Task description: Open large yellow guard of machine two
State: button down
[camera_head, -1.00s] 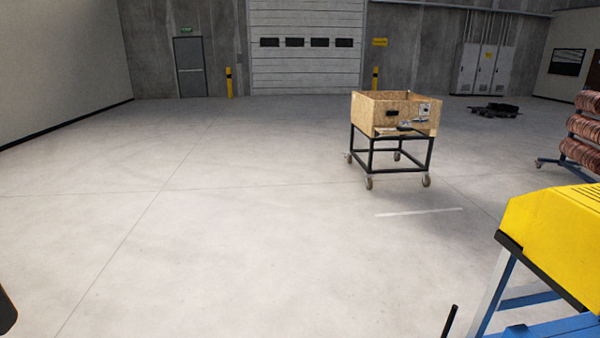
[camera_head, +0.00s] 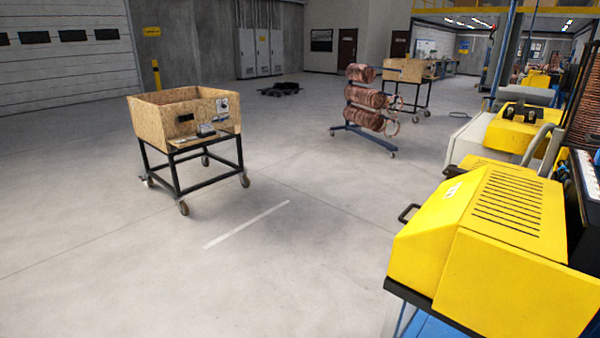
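A large yellow guard (camera_head: 480,245) with a slotted top stands at the lower right, on a machine with a blue base. A black handle (camera_head: 408,213) sticks out from its left side. The guard appears closed. A second yellow cover (camera_head: 520,128) with black parts on top sits farther back on the right. I cannot tell from this view which machine is machine two. My gripper is not in view.
A wooden box cart (camera_head: 185,120) on black wheeled legs stands at left centre. A rack of copper coils (camera_head: 368,112) and another wooden cart (camera_head: 410,72) stand farther back. The concrete floor (camera_head: 270,280) left of the yellow guard is clear.

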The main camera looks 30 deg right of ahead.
aim_at(526, 212)
jog(key=i+j+z, duration=0.25)
jog(key=z, duration=0.25)
jog(key=i+j+z, duration=0.65)
jog(key=j+z, duration=0.3)
jog(key=i+j+z, duration=0.15)
jog(key=j+z, duration=0.35)
